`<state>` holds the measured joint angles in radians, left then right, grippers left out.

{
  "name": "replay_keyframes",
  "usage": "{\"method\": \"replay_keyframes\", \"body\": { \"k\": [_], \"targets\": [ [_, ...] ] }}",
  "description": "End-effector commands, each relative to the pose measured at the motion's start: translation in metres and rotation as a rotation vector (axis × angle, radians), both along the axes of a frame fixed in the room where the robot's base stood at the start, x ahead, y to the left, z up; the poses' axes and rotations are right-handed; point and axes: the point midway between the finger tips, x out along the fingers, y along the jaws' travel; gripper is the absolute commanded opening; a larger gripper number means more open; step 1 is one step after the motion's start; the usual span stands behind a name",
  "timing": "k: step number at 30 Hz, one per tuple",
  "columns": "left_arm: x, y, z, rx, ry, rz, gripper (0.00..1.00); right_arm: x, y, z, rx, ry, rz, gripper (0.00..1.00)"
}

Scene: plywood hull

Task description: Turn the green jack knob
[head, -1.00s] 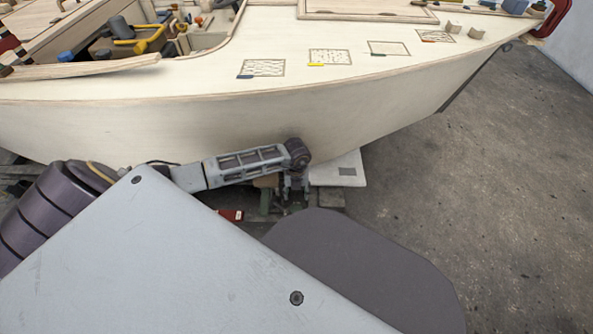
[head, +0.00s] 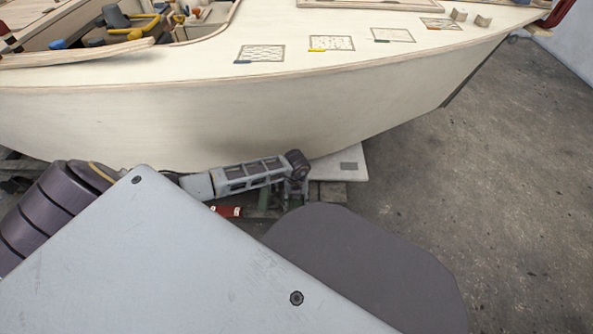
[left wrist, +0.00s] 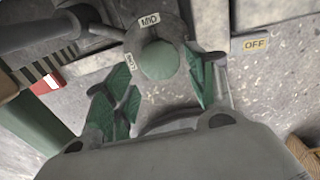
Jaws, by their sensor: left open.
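The green jack knob (left wrist: 159,60) shows in the left wrist view as a round green cap. A grey ring around it carries a MID label (left wrist: 149,20) and another small label at its left. My left gripper (left wrist: 158,78) is open, its green-padded fingers on either side of the knob in the picture. I cannot tell whether they touch it. In the head view my left gripper (head: 292,190) points down low beside the hull, and the knob cannot be made out there. My right gripper is not in view.
The pale plywood hull (head: 220,120) rises just behind my left arm. An OFF label (left wrist: 256,44) lies right of the knob. A red item (head: 226,211) and a pale board (head: 340,165) lie near the gripper. The grey floor (head: 470,190) at right is clear.

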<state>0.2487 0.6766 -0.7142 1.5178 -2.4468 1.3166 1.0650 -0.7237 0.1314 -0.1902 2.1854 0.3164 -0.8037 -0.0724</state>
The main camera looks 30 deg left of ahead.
Motion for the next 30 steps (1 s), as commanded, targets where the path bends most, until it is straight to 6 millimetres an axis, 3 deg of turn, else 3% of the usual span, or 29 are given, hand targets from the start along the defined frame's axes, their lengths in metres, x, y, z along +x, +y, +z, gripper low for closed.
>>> {"method": "replay_keyframes", "body": {
  "k": [12,26,30],
  "targets": [
    [0.0,0.0,-0.033,-0.001,0.0,0.001,0.56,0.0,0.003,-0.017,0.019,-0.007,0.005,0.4],
    [0.0,0.0,-0.037,0.0,0.0,0.001,0.56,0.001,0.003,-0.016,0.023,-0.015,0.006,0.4],
    [0.0,0.0,-0.037,0.0,0.0,0.001,0.38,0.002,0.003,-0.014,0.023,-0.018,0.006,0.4]
  ]
}}
